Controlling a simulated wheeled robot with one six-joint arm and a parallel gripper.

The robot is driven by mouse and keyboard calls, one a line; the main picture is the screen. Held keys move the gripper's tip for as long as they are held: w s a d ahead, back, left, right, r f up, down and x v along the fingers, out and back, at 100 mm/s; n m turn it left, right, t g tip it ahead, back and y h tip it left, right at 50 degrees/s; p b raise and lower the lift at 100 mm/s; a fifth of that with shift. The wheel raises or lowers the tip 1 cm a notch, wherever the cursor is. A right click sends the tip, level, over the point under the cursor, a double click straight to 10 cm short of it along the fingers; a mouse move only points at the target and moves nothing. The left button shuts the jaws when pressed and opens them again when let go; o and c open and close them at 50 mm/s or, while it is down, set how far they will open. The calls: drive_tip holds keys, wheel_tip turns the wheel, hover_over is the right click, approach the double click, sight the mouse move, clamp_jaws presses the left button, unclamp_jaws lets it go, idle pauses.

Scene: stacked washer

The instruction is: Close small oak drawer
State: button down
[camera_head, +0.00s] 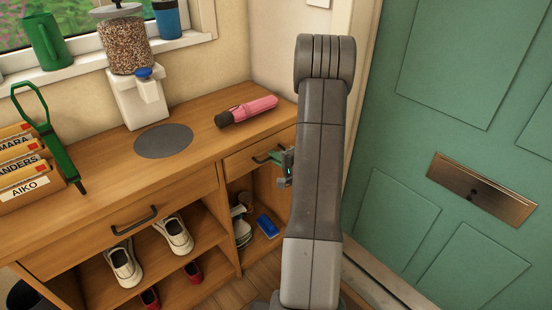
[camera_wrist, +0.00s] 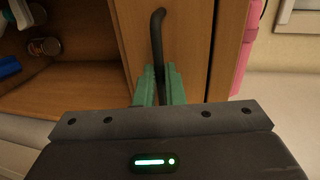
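The small oak drawer (camera_head: 244,160) is at the right end of the wooden cabinet, under its top. Its front (camera_wrist: 192,45) fills the middle of the wrist view, turned on its side. How far it stands out is hard to tell. It has a dark bar handle (camera_head: 265,157), which also shows in the wrist view (camera_wrist: 157,45). My gripper (camera_head: 287,165) is at the handle's right part. In the wrist view its green fingers (camera_wrist: 158,82) lie on either side of the handle, close against it, and appear shut on it. My arm hides the drawer's right end in the head view.
A pink umbrella (camera_head: 248,110) lies on the cabinet top (camera_head: 195,113) above the drawer. Below the drawer is an open compartment with a blue brush (camera_head: 267,226). A wider drawer (camera_head: 135,225) is to the left. A green door (camera_head: 455,130) stands at the right.

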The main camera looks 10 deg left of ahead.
drive_tip(key=shift+x, duration=0.85)
drive_tip(key=c, duration=1.5)
unclamp_jaws()
drive_tip(key=shift+a+r, duration=0.15)
drive_tip(key=shift+c, duration=0.2)
drive_tip(key=p+v, duration=0.1)
drive_tip(key=v, duration=1.3)
drive_tip(key=shift+p, duration=0.35)
drive_tip(key=shift+w, duration=0.15)
drive_tip(key=shift+a, duration=0.1)
drive_tip(key=b+x, duration=0.1)
drive_tip(key=x, duration=1.2)
drive_tip(key=shift+w+a, duration=0.2)
drive_tip(key=shift+s+d, duration=0.1)
